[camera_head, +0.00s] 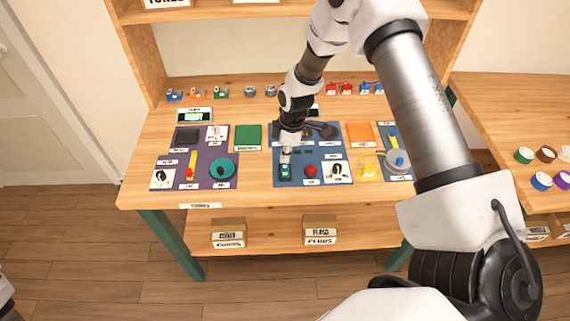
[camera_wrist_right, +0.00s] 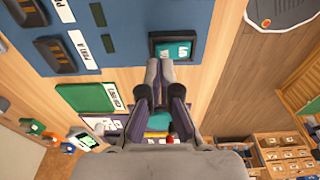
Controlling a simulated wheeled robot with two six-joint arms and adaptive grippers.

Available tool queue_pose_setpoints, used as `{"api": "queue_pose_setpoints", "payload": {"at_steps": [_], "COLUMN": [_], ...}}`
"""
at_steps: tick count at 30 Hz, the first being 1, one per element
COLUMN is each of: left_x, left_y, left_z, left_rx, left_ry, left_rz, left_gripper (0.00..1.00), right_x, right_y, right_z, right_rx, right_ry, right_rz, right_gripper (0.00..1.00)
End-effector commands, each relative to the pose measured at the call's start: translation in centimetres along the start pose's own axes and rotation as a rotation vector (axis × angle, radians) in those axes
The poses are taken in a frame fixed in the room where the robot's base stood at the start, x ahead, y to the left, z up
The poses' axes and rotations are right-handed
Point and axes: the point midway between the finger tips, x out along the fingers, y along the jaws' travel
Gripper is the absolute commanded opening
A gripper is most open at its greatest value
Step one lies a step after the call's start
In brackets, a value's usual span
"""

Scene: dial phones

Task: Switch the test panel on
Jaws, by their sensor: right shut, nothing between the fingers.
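A blue panel (camera_head: 316,144) lies on the wooden bench, with a teal rocker switch (camera_head: 285,172) in a dark frame at its front left corner. Its labels are too small to read, so I cannot tell if it is named the test panel. My right gripper (camera_head: 286,156) points down at the switch. In the right wrist view the shut, empty fingertips (camera_wrist_right: 160,66) are at the near edge of the teal switch (camera_wrist_right: 174,49). I cannot tell whether they touch it.
A red knob (camera_head: 310,170) sits right of the switch on the same panel. A purple panel (camera_head: 205,142) with a teal dial (camera_head: 222,169) lies to the left, and a green plate (camera_head: 248,136) between. A yellow part (camera_head: 368,170) lies to the right. A shelf stands above the bench's back.

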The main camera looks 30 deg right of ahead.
Motion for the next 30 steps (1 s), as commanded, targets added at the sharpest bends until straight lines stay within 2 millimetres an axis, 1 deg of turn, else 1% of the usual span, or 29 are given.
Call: {"api": "queue_pose_setpoints", "payload": {"at_steps": [13, 30], "left_x": [0.03, 0.79], "left_y": [0.00, -0.01], "left_z": [0.00, 0.01], "left_rx": [0.000, 0.000], "left_ry": [0.000, 0.000], "left_rz": [0.000, 0.000], "left_gripper": [0.54, 0.54], "right_x": [0.03, 0.88], "right_y": [0.00, 0.00], "right_z": [0.00, 0.11], "right_rx": [0.000, 0.000], "right_ry": [0.000, 0.000], "right_rz": [0.000, 0.000], "right_gripper": [0.00, 0.00]}}
